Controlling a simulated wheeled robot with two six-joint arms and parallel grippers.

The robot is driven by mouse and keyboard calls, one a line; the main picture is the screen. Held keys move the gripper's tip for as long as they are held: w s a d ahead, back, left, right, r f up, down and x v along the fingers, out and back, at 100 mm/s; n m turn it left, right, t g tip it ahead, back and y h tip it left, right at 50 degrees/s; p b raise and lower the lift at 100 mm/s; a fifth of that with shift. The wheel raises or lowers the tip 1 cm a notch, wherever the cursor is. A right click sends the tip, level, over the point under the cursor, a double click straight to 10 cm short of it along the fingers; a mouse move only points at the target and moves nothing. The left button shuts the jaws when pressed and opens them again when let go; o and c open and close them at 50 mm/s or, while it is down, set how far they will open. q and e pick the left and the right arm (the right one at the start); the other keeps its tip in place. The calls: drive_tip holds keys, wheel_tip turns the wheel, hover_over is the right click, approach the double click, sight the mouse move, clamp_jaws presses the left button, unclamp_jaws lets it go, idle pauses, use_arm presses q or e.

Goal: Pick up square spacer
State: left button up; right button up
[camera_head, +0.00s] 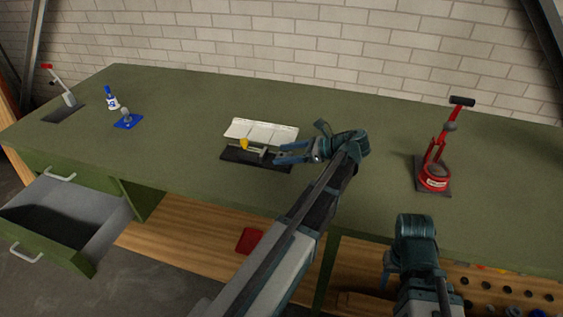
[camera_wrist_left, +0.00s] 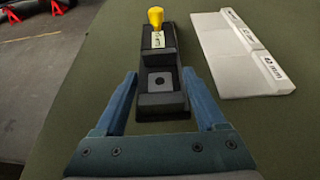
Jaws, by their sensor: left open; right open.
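A small grey square piece with a dark round hole, which looks like the square spacer (camera_wrist_left: 159,82), lies in the recess of a black fixture with a yellow knob (camera_wrist_left: 155,17). The black fixture (camera_head: 237,156) also shows in the head view, where I cannot make out the spacer. My left gripper (camera_head: 281,153) is open at the fixture's right end. In the left wrist view its fingers (camera_wrist_left: 160,78) stand apart on either side of the fixture's near end, with nothing between them gripped. My right gripper (camera_head: 388,272) is open near the table's front edge, its fingers partly hidden.
A red press (camera_head: 435,176) stands at the right. A blue stand (camera_head: 127,121), a small bottle (camera_head: 112,102) and a red-handled lever (camera_head: 65,94) are at the left. An open drawer (camera_head: 60,222) juts out at front left.

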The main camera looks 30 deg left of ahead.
sight(282, 155)
use_arm(q)
drive_tip(key=shift+s+a+f, duration=0.15)
drive_tip(key=shift+a+f, duration=0.1)
drive_tip(key=shift+a, duration=0.35)
clamp_jaws()
drive_tip(key=shift+r, duration=0.1)
wheel_tip(282, 155, up, 10)
drive_tip(key=p, duration=1)
